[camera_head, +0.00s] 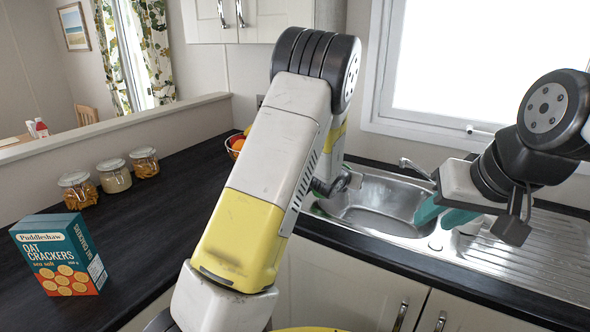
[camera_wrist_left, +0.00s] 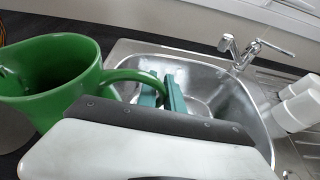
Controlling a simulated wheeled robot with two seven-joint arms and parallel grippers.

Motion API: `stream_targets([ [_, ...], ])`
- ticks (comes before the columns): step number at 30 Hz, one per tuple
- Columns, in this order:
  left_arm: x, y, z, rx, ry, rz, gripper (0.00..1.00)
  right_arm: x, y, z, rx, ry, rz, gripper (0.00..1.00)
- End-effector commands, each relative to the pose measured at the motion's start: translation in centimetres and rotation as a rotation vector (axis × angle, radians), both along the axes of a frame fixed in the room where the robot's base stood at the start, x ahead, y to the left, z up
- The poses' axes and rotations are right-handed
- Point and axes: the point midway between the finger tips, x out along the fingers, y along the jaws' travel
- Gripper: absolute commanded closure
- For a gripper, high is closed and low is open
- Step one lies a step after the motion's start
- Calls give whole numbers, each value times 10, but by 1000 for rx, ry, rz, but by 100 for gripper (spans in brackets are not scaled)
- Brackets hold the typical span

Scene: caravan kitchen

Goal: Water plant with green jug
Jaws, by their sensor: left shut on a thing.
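The green jug (camera_wrist_left: 50,75) shows at the left of the left wrist view, its handle running toward the teal fingers of my left gripper (camera_wrist_left: 161,90). The gripper is shut on the jug by its handle. In the head view my left arm hides nearly all of the jug, and only a sliver of green shows by the sink. I cannot tell what is inside the jug. My right gripper (camera_head: 447,212) is over the right side of the sink area, its teal fingers apart with nothing seen between them. No plant shows in either view.
The steel sink (camera_head: 375,205) has a tap (camera_head: 415,168) behind it and a draining board (camera_head: 535,255) to the right. White cups (camera_wrist_left: 298,95) stand beside the sink. A cracker box (camera_head: 60,258), several glass jars (camera_head: 114,176) and a fruit basket (camera_head: 235,145) occupy the left counter.

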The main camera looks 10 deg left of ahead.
Motion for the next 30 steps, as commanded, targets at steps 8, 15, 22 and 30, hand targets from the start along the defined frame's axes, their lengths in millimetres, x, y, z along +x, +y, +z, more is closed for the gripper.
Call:
stream_targets([
  [8, -1, -4, -6, 64, -12, -3, 100, 0, 0, 0, 0, 0, 0, 67],
  [15, 0, -5, -5, 84, -20, -3, 100, 0, 0, 0, 0, 0, 0, 67],
  [22, 0, -4, -5, 85, -20, -3, 100, 0, 0, 0, 0, 0, 0, 67],
  [30, 0, -4, -5, 84, -20, -3, 100, 0, 0, 0, 0, 0, 0, 67],
])
